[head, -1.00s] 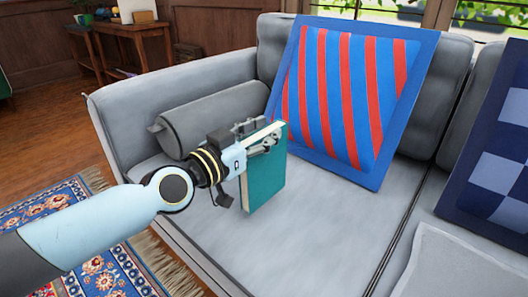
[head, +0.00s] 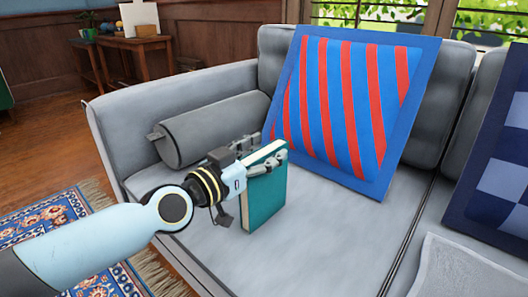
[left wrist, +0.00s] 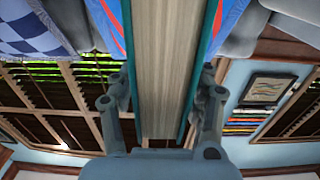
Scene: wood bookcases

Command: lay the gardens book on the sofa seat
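The gardens book (head: 264,196) has a teal cover and is held upright over the grey sofa seat (head: 310,235). My left gripper (head: 264,158) is shut on it near its top edge. In the left wrist view the book (left wrist: 166,70) stands between the two fingers, its pale page edges facing the camera. The lower edge of the book is at or just above the seat; I cannot tell whether it touches. My right gripper is not in view.
A striped blue and red cushion (head: 345,110) leans on the backrest behind the book. A grey bolster (head: 210,130) lies along the left armrest. A checked cushion (head: 505,160) and a folded grey cloth (head: 465,270) are at the right. The seat's front middle is bare.

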